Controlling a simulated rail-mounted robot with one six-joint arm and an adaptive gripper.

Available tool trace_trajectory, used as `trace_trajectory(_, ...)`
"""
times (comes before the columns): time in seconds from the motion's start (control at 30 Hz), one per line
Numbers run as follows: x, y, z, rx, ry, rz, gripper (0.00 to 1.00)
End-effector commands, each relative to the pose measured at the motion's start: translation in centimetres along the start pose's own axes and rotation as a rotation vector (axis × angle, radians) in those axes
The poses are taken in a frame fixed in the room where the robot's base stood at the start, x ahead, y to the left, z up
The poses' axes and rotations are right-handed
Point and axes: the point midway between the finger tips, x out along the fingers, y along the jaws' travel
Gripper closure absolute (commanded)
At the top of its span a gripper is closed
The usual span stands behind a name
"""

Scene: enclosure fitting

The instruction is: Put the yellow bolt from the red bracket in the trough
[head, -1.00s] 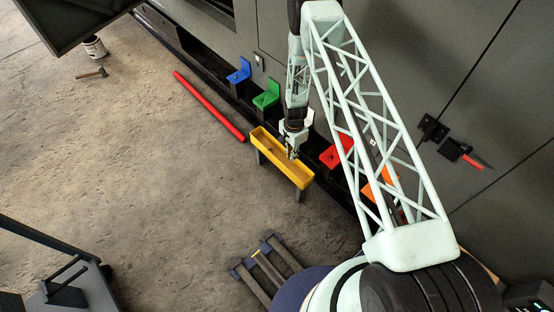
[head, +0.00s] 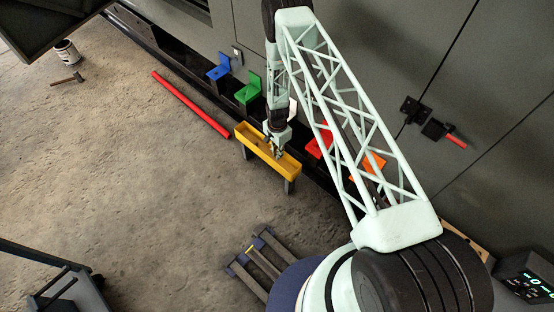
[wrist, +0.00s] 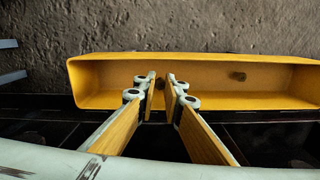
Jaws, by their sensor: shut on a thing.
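The yellow trough (head: 246,133) stands on legs in front of the dark wall. It fills the middle of the wrist view (wrist: 205,60). My gripper (head: 277,154) is over its right half in the head view. In the wrist view my gripper's fingertips (wrist: 160,84) are close together above the trough. It is shut on the yellow bolt, which is mostly hidden between the fingers. A small brownish round spot (wrist: 238,76) shows inside the trough; I cannot tell what it is. The red bracket (head: 316,147) is on the wall side, partly behind my arm.
Blue (head: 218,72), green (head: 248,93) and orange (head: 373,163) brackets line the wall base. A red bar (head: 190,104) lies on the floor left of the trough. A dark wooden frame (head: 262,262) lies nearer. Open concrete floor lies to the left.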

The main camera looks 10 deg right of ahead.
Motion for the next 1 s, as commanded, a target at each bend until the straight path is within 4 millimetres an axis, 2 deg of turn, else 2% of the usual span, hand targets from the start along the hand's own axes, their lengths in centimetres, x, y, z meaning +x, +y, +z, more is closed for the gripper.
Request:
trace_trajectory(0.1,0.7,0.0,0.0,0.0,0.0,0.0,0.99)
trace_trajectory(0.53,1.0,0.0,0.0,0.0,0.0,0.0,0.99)
trace_trajectory(0.83,3.8,0.1,0.0,0.0,0.0,0.001,0.99)
trace_trajectory(1.0,4.4,-0.1,0.0,0.0,0.0,-0.001,0.99)
